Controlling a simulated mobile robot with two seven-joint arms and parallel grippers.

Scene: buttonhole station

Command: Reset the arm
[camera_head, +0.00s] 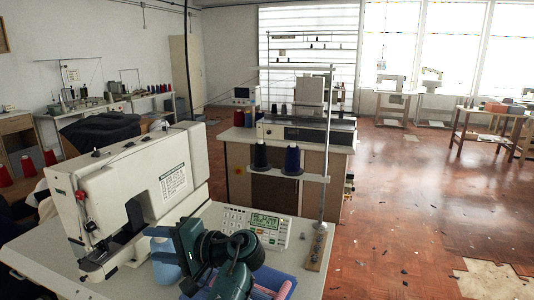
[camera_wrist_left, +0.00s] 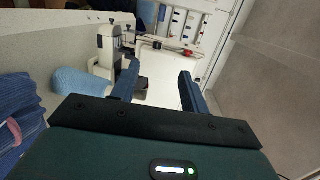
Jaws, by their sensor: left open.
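My left gripper (camera_head: 162,238) is over the front of the sewing table, beside the cream buttonhole machine (camera_head: 150,180). In the left wrist view its two fingers stand wide apart and the gap between them (camera_wrist_left: 158,78) is empty. My dark green left arm covers part of the table front. A light blue rounded object (camera_head: 166,268) stands just below the gripper, and in the left wrist view it shows left of the fingers (camera_wrist_left: 78,82), apart from them. My right gripper is not in view.
A control panel (camera_head: 256,228) and a thread stand with dark cones (camera_head: 292,160) are close to the right. Blue folded cloth (camera_wrist_left: 20,115) with a pink item lies near the arm. Another machine table (camera_head: 240,150) stands behind. The red floor (camera_head: 420,210) at right is largely open.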

